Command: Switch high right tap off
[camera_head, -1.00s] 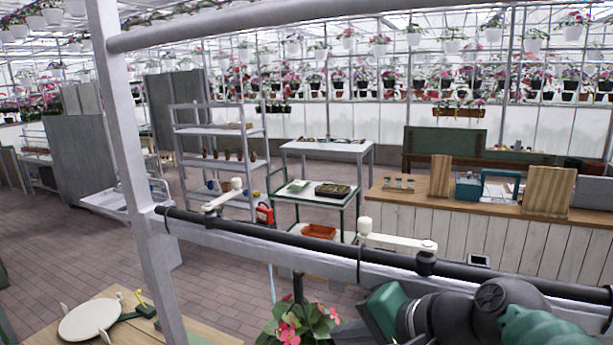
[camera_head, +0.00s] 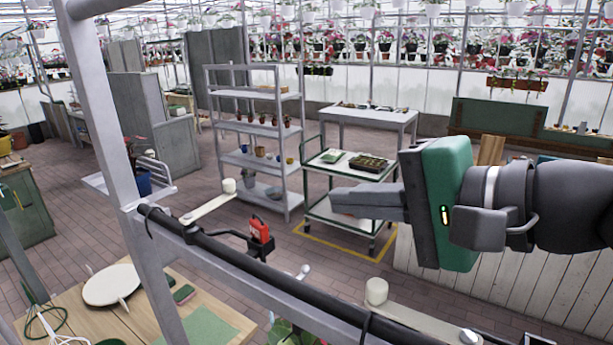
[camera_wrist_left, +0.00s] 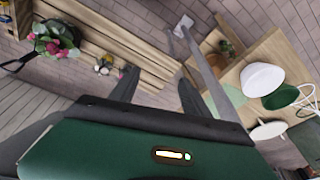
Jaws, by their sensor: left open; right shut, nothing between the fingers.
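The right tap's cream lever (camera_head: 425,318) is on the black pipe (camera_head: 250,268) at the bottom right of the head view. Its round knob points left, roughly along the pipe. The left tap's similar lever (camera_head: 208,208) points up and away from the pipe. My right gripper (camera_head: 338,200) is shut and empty, above and apart from the right lever, with its fingers pointing left. My left gripper (camera_wrist_left: 158,80) is open and empty in the left wrist view, over the floor and wooden slats. It is not seen in the head view.
A grey metal frame post (camera_head: 108,130) stands at the left, and the pipe runs along its rail. A wooden table (camera_head: 135,310) with a round white plate (camera_head: 112,285) is at the lower left. A shelf rack (camera_head: 255,130) and green trolley (camera_head: 345,190) stand behind.

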